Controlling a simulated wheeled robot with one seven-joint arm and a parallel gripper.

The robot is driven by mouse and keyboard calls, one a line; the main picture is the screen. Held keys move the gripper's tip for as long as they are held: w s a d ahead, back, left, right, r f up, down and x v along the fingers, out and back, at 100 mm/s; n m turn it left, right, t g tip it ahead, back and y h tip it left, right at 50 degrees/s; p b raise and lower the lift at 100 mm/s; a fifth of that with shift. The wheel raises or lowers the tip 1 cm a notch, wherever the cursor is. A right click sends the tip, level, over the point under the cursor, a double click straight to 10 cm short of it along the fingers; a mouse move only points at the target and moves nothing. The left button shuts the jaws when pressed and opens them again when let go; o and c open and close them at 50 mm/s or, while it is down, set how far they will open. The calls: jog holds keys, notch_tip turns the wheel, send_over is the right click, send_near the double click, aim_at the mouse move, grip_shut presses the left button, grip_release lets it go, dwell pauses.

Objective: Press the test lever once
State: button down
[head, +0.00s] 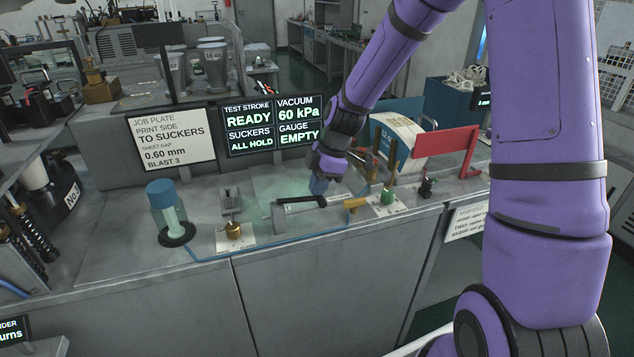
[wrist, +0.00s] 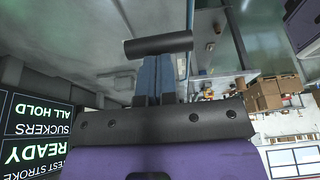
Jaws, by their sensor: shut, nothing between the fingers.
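The test lever (head: 303,201) has a dark grip and stands on the grey bench, just below my gripper (head: 319,186) in the head view. In the wrist view, a dark cylindrical grip (wrist: 158,45) lies across the tips of my gripper's blue fingers (wrist: 157,75). The fingers are together and hold nothing. They are at or very close to the grip; I cannot tell whether they touch. The display (head: 273,125) reads test stroke READY, suckers ALL HOLD, vacuum 60 kPa, gauge EMPTY.
A blue-capped jar (head: 168,212) and a brass knob (head: 233,230) stand left of the lever. A green knob (head: 387,196) and a red plate (head: 445,142) are to the right. A job plate sign (head: 171,138) stands behind. Blue tubing runs along the bench front.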

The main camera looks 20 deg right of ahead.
jog(key=shift+d+f+y, duration=0.15)
jog(key=shift+f+y, duration=0.35)
jog(key=shift+f, duration=1.1)
jog(key=shift+s, duration=0.1)
